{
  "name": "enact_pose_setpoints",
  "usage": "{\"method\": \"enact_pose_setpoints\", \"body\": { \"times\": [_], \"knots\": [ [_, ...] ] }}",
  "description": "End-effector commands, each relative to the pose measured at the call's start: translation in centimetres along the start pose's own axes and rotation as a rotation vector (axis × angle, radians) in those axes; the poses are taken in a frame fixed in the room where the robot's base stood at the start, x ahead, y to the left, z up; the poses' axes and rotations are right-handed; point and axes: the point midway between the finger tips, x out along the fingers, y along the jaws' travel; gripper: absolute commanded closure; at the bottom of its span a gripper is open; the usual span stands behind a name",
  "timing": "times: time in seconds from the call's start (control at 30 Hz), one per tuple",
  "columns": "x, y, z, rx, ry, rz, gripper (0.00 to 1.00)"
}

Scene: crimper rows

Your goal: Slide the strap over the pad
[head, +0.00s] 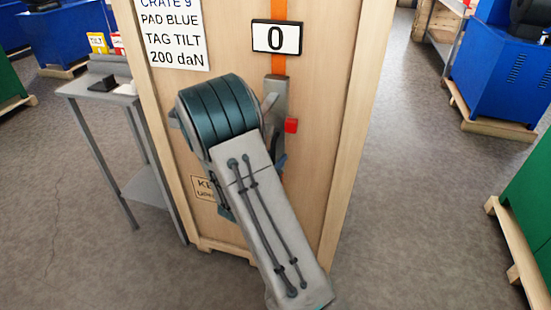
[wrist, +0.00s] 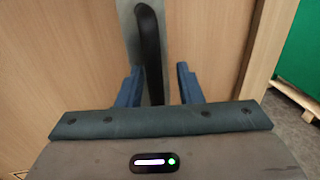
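The orange strap (head: 278,65) runs vertically down the front of a wooden crate (head: 330,130), behind a display reading "0" (head: 276,38). A grey tensioner (head: 279,92) with a red block on its right side (head: 291,126) sits on the strap. In the wrist view, its grey body (wrist: 131,30) and black handle (wrist: 150,50) stand ahead of my gripper. My gripper (wrist: 159,84) is open, its two blue fingers apart on either side of the handle's lower part. I cannot tell whether they touch it. I cannot make out a pad on the crate; my arm hides the crate's lower middle.
A sign (head: 172,32) on the crate reads "CRATE 9, PAD BLUE, TAG TILT, 200 daN". A grey side table (head: 75,88) at left holds a yellow TILT tag holder (head: 97,43), a red one and a black item. Blue machines on pallets stand around. Floor right of the crate is clear.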

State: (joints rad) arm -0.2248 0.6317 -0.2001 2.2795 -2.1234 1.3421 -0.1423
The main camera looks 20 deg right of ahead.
Motion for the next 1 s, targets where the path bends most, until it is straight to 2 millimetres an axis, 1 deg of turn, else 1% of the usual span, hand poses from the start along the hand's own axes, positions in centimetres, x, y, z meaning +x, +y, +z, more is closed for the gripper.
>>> {"method": "enact_pose_setpoints", "body": {
  "times": [0.17,0.4,0.5,0.6,0.7,0.8,1.0],
  "knots": [
    [-2.7,0.1,-0.1,0.000,0.000,0.005,0.67],
    [-8.2,0.0,-0.1,-0.001,0.001,0.004,0.67],
    [-10.2,0.0,-0.1,0.000,0.000,0.001,0.67],
    [-11.7,-0.1,-0.1,-0.001,0.000,0.001,0.67],
    [-12.7,-0.1,-0.1,-0.001,0.000,-0.001,0.67],
    [-13.2,-0.1,-0.1,-0.001,0.000,-0.003,0.67],
    [-13.3,-0.2,0.0,-0.001,0.000,-0.004,0.67]
  ]
}}
